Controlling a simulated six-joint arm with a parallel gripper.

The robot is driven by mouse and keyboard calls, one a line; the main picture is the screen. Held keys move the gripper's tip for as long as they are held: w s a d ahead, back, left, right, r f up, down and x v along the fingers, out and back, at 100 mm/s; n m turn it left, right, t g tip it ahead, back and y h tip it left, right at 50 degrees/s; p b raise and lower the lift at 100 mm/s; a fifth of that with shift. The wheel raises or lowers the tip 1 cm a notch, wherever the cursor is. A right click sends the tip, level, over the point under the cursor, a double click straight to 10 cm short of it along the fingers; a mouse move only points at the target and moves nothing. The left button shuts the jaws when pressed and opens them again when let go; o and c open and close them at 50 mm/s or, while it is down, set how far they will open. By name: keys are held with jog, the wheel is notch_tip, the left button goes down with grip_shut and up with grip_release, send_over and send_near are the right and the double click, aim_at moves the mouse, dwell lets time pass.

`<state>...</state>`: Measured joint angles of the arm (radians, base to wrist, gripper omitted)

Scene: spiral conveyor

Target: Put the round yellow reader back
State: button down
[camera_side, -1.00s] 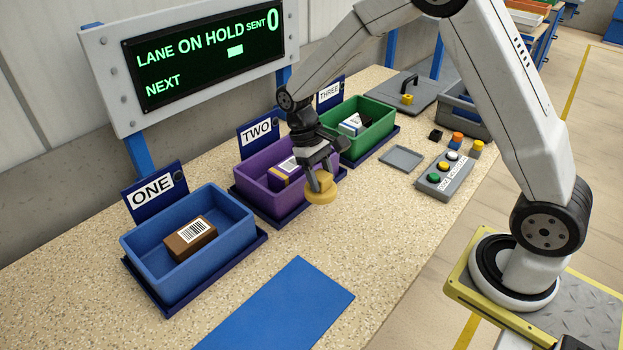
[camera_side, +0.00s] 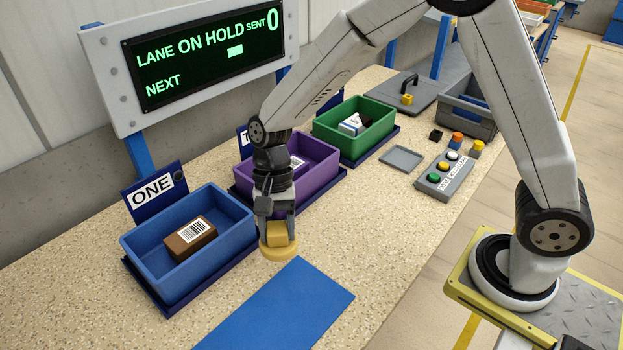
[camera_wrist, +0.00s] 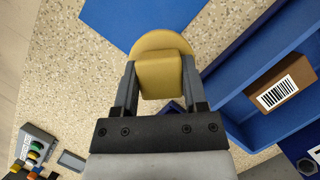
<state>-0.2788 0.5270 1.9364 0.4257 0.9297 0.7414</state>
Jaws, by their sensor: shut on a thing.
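The round yellow reader (camera_side: 278,248) has a wide round base and a blocky top. It also shows in the wrist view (camera_wrist: 160,72). My gripper (camera_side: 277,218) is shut on the reader's block, with one finger on each side; the fingers also show in the wrist view (camera_wrist: 159,88). The reader hangs upright beside the blue bin, near the far end of a flat blue mat (camera_side: 279,306). Whether its base touches the table is hard to tell.
The blue bin (camera_side: 150,239) at sign ONE holds a brown box (camera_side: 190,236). The purple bin (camera_side: 325,170) stands partly behind my gripper. The green bin (camera_side: 376,143) holds a white box. An empty grey square tray (camera_side: 402,158) and a button panel (camera_side: 446,175) are at right.

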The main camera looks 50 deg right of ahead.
jog(key=s+a+r+m+t+y, duration=0.1)
jog(key=s+a+m+t, duration=0.2)
jog(key=s+a+m, duration=0.3)
jog(key=shift+s+a+m, duration=0.4)
jog(key=shift+a+m, duration=1.2)
jog(key=shift+a, duration=0.5)
jog(key=shift+f, duration=0.15)
jog(key=shift+f, duration=2.8)
jog(key=shift+f, duration=0.1)
jog(key=shift+f, duration=1.8)
jog(key=shift+f, duration=0.1)
jog(key=shift+c, duration=0.6)
grip_release()
